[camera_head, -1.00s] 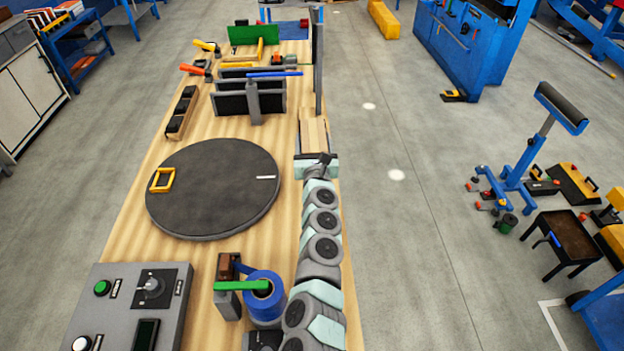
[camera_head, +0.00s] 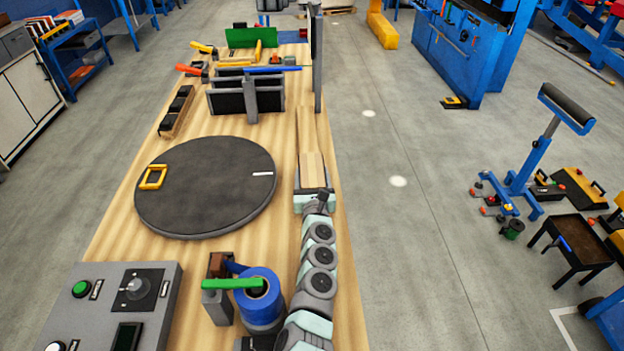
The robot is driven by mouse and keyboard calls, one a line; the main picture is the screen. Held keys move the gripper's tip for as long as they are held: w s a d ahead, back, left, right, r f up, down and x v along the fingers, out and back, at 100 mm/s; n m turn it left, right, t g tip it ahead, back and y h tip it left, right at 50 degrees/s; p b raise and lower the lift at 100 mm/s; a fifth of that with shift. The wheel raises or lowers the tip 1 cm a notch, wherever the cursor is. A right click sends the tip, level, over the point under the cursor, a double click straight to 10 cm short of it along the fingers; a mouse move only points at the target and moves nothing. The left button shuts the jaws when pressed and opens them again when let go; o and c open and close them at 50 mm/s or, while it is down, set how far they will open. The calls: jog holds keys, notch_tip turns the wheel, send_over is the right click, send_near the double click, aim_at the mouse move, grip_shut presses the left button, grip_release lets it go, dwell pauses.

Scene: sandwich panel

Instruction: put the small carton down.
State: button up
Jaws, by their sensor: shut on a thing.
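My arm reaches forward along the right side of the wooden table (camera_head: 335,250). My gripper (camera_head: 314,190) is at its far end, and the wrist hides most of the fingers. A pale tan, box-like small carton (camera_head: 311,168) shows just beyond the gripper, which is shut on it. Its colour is close to the table's, so its edges are hard to make out. I cannot tell whether its underside touches the table.
A dark round turntable (camera_head: 205,190) with a yellow frame (camera_head: 153,178) lies to the left. A grey slotted rack (camera_head: 245,97) and an upright grey post (camera_head: 318,65) stand beyond. A blue tape roll (camera_head: 262,295) and control box (camera_head: 115,305) are near. The table's right edge is close.

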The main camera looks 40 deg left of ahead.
jog(key=o, duration=1.5)
jog(key=shift+r, duration=0.1)
jog(key=shift+r, duration=0.2)
jog(key=p+v, duration=0.7)
jog(key=v, duration=0.3)
jog(key=shift+p, duration=0.4)
jog(key=shift+p+v, duration=0.35)
jog(key=shift+v, duration=0.6)
jog(key=shift+f, duration=0.1)
